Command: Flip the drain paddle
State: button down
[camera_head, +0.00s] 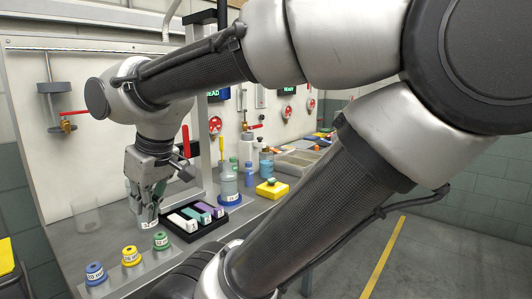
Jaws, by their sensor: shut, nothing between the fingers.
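A red lever (76,113) sits on a brass valve (66,126) on a vertical pipe at the left of the back panel, pointing right. Another red handle (186,141) stands upright beside the column, and a smaller red lever (255,126) is farther right. No label shows which one is the drain paddle. My gripper (147,212) points down over the bench, below and to the right of the brass valve and apart from it. It is shut and empty. The fingertips are small and partly blend with pale things behind them.
Blue (95,274), yellow (130,256) and green (161,240) labelled pieces stand along the front of the bench. A clear beaker (86,218) is left of my gripper. A black tray (192,226) of coloured blocks is to its right. My arm hides much of the right side.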

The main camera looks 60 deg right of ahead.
aim_at(275, 151)
jog(key=z, duration=2.1)
jog(key=u, duration=0.35)
jog(key=i+l+u, duration=0.2)
jog(key=l+u, duration=0.2)
jog(key=i+l+u, duration=0.15)
jog(key=l+u, duration=0.25)
jog(key=i+l+u, duration=0.15)
jog(key=l, duration=0.6)
jog(key=i+l+u, duration=0.15)
jog(key=l, duration=0.6)
jog(key=i+l+u, duration=0.2)
jog(key=l, duration=2.3)
